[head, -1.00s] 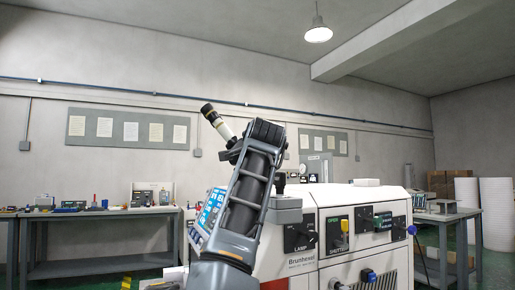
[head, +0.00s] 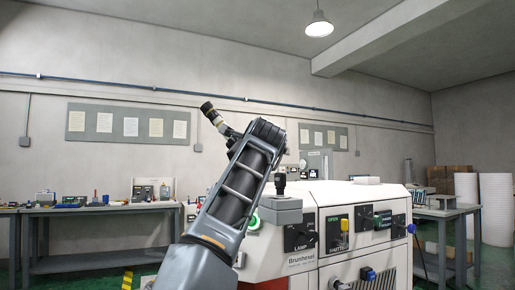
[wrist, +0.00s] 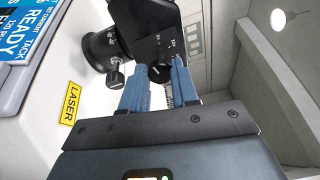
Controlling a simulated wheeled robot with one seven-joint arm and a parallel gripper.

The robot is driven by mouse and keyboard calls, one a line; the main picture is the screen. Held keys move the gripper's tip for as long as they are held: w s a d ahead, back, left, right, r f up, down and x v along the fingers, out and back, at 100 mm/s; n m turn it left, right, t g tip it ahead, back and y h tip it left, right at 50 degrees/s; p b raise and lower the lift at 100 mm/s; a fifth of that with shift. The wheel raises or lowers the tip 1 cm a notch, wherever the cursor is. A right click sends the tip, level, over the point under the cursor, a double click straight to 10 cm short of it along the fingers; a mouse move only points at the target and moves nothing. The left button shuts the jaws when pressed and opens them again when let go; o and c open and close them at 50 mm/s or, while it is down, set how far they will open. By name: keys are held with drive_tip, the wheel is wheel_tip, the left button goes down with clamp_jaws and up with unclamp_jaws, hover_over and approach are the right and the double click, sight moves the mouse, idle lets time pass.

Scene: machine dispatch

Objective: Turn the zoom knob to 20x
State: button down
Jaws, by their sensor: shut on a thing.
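In the wrist view my gripper (wrist: 161,78) has its two blue fingers close together at a black housing. They are shut on a small dark knob (wrist: 161,68), mostly hidden between the fingertips. Small pale marks show on the housing (wrist: 150,18) just beyond the fingers; I cannot read them or tell the knob's setting. In the head view my arm hides the gripper and the knob. The eyepiece tube (head: 213,113) sticks up behind my arm.
Another black knob (wrist: 115,78) sits left of the fingers, near a yellow LASER label (wrist: 71,103) and a blue READY sign (wrist: 30,35). The white machine (head: 275,262) carries LAMP (head: 300,237) and SHUTTER (head: 338,230) controls. Workbenches stand left (head: 100,212) and right (head: 445,213).

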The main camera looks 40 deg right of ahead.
idle(0.5)
drive_tip(key=c, duration=0.8)
unclamp_jaws()
drive_tip(key=shift+c, duration=0.2)
drive_tip(key=b+v, duration=0.2)
drive_tip(key=v, duration=0.5)
drive_tip(key=shift+s+a, duration=0.2)
drive_tip(key=shift+s, duration=0.15)
